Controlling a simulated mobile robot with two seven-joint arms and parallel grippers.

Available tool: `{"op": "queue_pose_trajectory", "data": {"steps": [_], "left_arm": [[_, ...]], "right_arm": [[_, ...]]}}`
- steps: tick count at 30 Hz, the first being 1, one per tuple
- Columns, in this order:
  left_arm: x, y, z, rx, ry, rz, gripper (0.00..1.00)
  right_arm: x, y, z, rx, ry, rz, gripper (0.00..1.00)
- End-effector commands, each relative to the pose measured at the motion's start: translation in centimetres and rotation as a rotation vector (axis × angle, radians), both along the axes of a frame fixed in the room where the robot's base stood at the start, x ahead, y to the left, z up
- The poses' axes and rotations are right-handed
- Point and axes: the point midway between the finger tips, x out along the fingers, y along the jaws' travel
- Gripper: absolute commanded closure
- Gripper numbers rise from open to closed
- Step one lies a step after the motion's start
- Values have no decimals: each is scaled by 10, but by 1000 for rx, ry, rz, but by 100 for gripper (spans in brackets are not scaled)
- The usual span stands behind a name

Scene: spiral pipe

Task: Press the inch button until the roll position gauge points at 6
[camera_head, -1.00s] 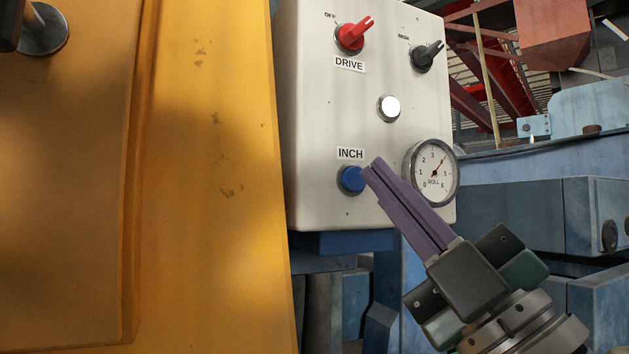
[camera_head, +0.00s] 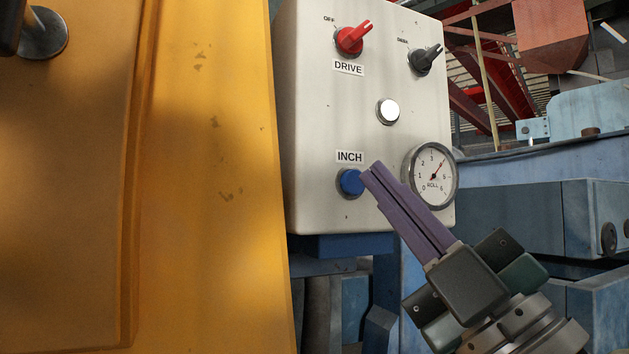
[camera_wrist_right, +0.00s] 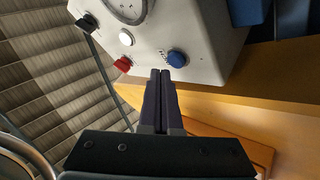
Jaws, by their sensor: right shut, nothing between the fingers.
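The blue inch button (camera_head: 350,182) is on the lower part of a white control box (camera_head: 315,110), under an INCH label. My right gripper (camera_head: 367,172) is shut and empty. Its purple fingertips are right beside the button, overlapping its right edge in the head view; I cannot tell if they touch. In the right wrist view the blue button (camera_wrist_right: 177,58) is just beyond the shut fingertips (camera_wrist_right: 160,73). The roll gauge (camera_head: 431,175) is right of the button, its needle pointing up and right, at about 4. My left gripper is not in view.
The box also carries a red drive switch (camera_head: 353,38), a black switch (camera_head: 425,60) and a white button (camera_head: 388,111). A large yellow panel (camera_head: 215,180) stands close on the left. Blue machinery (camera_head: 530,215) is at the right.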

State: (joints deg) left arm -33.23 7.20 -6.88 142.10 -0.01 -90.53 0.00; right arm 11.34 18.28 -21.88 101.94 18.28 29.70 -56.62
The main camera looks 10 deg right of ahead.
Motion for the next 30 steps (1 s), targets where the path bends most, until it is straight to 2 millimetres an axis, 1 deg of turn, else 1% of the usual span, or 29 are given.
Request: {"op": "queue_pose_trajectory", "data": {"steps": [22,30], "left_arm": [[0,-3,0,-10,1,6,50],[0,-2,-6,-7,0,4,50]], "right_arm": [[0,0,0,0,0,0,100],[8,2,-1,1,0,0,100]]}}
